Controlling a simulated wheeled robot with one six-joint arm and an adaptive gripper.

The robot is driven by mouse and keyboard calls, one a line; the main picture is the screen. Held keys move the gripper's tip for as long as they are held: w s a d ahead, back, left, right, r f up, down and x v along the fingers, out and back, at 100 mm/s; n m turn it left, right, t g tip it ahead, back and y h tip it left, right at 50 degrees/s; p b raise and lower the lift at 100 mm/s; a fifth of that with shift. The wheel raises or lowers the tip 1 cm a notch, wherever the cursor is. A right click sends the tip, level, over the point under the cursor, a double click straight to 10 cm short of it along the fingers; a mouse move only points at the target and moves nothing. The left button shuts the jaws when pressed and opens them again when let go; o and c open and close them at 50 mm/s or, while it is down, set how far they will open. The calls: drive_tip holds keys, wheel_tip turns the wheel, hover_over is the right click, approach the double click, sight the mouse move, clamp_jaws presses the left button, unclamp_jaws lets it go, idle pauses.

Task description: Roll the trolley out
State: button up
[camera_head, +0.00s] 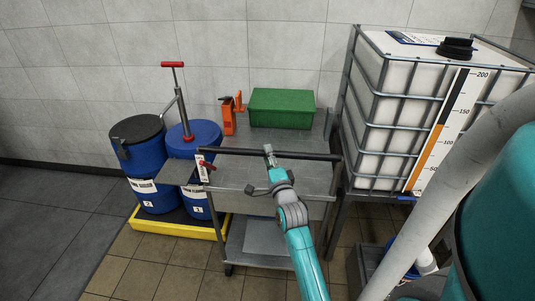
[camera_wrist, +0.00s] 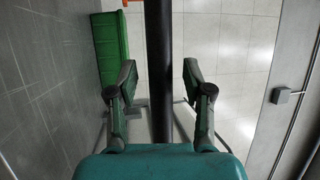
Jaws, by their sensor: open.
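The grey metal trolley (camera_head: 240,178) stands against the back wall between blue drums and a caged tank. Its black handle bar (camera_head: 230,152) runs across the front at the top. A caster shows under its lower left corner. My gripper (camera_head: 268,149) is at the bar, right of its middle. In the wrist view, my gripper (camera_wrist: 160,80) is open, with the handle bar (camera_wrist: 158,30) running between its two fingers. Gaps show on both sides of the bar. My arm hides part of the trolley's right side and lower shelf.
Blue drums (camera_head: 194,138), one with a red-handled pump, stand in a yellow tray (camera_head: 170,226) at left. The caged tank (camera_head: 385,120) is close at right. Floor at front left is clear.

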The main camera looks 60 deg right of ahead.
drive_tip(key=shift+x, duration=0.75)
drive_tip(key=shift+c, duration=0.3)
clamp_jaws()
